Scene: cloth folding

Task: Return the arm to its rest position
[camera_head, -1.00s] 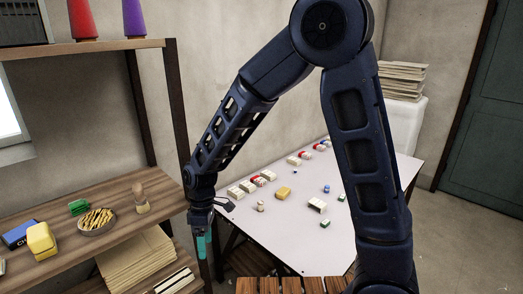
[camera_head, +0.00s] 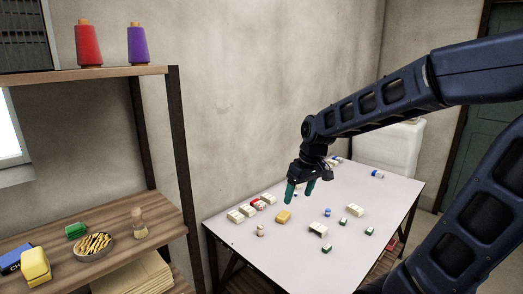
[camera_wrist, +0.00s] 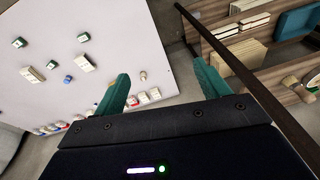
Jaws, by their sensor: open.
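My gripper (camera_head: 300,192) is in the air above the white table (camera_head: 270,262) in the head view, its two green fingers pointing down and apart. It looks empty. In the wrist view the open fingers (camera_wrist: 160,90) show with nothing between them but the table edge and floor behind. My dark blue arm reaches in from the right side of the head view. No cloth can be made out on the table.
Several small blocks, among them a yellow one (camera_head: 283,217), lie on the table below my gripper. A wooden shelf (camera_head: 110,215) stands at left, with a red spool (camera_head: 88,46) and a purple spool (camera_head: 138,45) on its upper board. A wall is behind.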

